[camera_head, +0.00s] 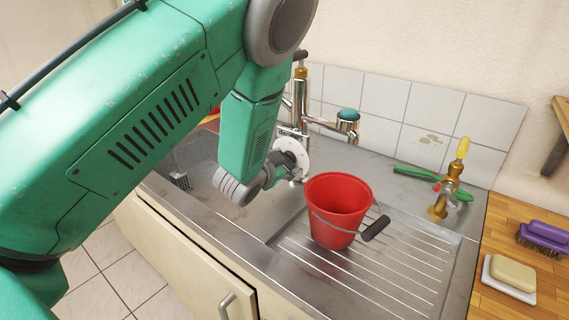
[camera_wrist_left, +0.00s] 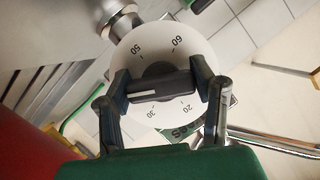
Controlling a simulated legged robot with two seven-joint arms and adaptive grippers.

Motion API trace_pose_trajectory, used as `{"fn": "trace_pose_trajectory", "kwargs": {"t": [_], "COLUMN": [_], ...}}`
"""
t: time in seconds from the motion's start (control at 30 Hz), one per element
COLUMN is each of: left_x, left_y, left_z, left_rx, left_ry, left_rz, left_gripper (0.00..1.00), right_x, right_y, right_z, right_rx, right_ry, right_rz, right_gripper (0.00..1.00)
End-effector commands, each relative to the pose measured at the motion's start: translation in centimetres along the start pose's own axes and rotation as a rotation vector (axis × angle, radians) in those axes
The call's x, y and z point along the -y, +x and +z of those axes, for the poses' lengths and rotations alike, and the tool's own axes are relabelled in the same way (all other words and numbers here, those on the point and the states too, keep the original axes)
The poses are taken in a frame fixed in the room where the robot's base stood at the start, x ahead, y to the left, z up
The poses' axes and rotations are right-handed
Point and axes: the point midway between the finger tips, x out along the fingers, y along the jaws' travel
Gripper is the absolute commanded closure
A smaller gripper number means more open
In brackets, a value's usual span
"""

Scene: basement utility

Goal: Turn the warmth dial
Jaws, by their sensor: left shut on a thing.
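The warmth dial is a white disc with numbers such as 20, 30, 50 and 60; in the left wrist view the dial (camera_wrist_left: 118,48) fills the middle. A black bar-shaped knob (camera_wrist_left: 160,91) with a white line crosses its centre. The white line lies toward the left end of the knob. My left gripper (camera_wrist_left: 161,88) is shut on the knob, one finger at each end. In the head view my left gripper (camera_head: 290,168) reaches the white dial (camera_head: 297,152) by the chrome tap, and my arm hides part of it. My right gripper is not in view.
A red bucket (camera_head: 338,205) stands on the drainer (camera_head: 400,262), close to my left gripper. Behind are a chrome mixer tap (camera_head: 347,122), green-handled pliers (camera_head: 415,174) and a brass tap (camera_head: 450,190). Soap (camera_head: 512,273) and a purple brush (camera_head: 545,237) lie on the wooden counter at right.

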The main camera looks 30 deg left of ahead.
Motion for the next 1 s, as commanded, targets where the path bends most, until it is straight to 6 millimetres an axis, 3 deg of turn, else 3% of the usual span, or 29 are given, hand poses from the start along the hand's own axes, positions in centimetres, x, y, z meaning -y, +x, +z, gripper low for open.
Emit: {"fn": "trace_pose_trajectory", "kwargs": {"t": [0.03,0.07,0.1,0.47,1.0], "left_x": [0.4,0.4,0.4,0.1,0.1], "left_y": [0.1,0.1,0.1,-0.5,-10.3], "left_z": [-0.7,-0.7,-0.6,-0.2,-0.2], "left_rx": [-0.017,-0.016,-0.015,-0.004,-0.006], "left_ry": [0.000,0.000,0.000,0.000,0.000], "left_rz": [-0.009,-0.009,-0.008,-0.002,-0.003], "left_gripper": [0.78,0.39,0.28,0.28,0.28], "right_x": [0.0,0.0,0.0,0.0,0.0], "right_y": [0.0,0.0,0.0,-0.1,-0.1], "right_z": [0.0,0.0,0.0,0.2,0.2], "right_rx": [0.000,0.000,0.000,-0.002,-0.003], "right_ry": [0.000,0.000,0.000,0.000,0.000], "right_rz": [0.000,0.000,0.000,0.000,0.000], "right_gripper": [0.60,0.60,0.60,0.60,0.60]}}
